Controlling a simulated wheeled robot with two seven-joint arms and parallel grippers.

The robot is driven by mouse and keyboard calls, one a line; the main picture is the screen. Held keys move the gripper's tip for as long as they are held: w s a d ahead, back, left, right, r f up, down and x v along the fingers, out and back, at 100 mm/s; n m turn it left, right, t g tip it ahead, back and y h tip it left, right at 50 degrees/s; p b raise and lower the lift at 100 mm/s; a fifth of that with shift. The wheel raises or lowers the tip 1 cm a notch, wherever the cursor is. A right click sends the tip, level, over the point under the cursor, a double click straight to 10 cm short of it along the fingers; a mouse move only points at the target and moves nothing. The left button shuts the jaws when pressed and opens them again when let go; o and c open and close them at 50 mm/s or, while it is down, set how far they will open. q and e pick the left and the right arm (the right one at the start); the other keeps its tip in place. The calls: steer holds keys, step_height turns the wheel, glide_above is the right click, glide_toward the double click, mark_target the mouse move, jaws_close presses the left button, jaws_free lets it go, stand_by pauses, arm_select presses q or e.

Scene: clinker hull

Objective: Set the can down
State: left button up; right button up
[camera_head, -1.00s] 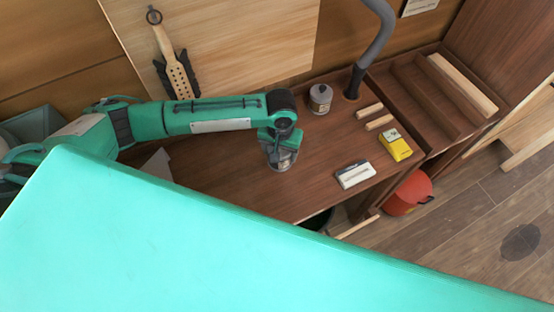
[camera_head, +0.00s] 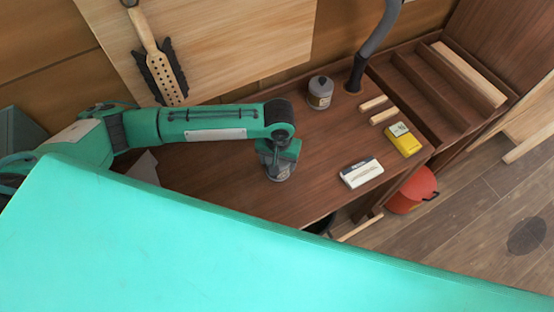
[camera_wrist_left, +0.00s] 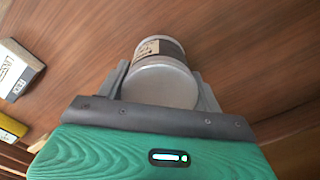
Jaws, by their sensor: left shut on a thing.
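My left gripper (camera_head: 277,163) points down over the dark wooden bench top (camera_head: 225,185). It is shut on a can (camera_head: 281,174), which is mostly hidden under the gripper in the head view. In the left wrist view the can (camera_wrist_left: 163,80) has a pale grey end, a dark band and a light label. The two fingers of the gripper (camera_wrist_left: 160,78) lie on either side of it. I cannot tell whether the can touches the bench. My right gripper is not in view.
Behind stands a grey canister (camera_head: 320,93) beside a grey hose (camera_head: 372,45). To the right lie a white and black box (camera_head: 361,172), a yellow box (camera_head: 404,140) and two wooden sticks (camera_head: 378,110). Bench top around the can is clear.

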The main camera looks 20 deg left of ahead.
arm_select(q)
steer(key=shift+s+d+r, duration=0.15)
steer(key=shift+r, duration=0.05)
steer(key=shift+f, duration=0.15)
steer(key=o, duration=1.3)
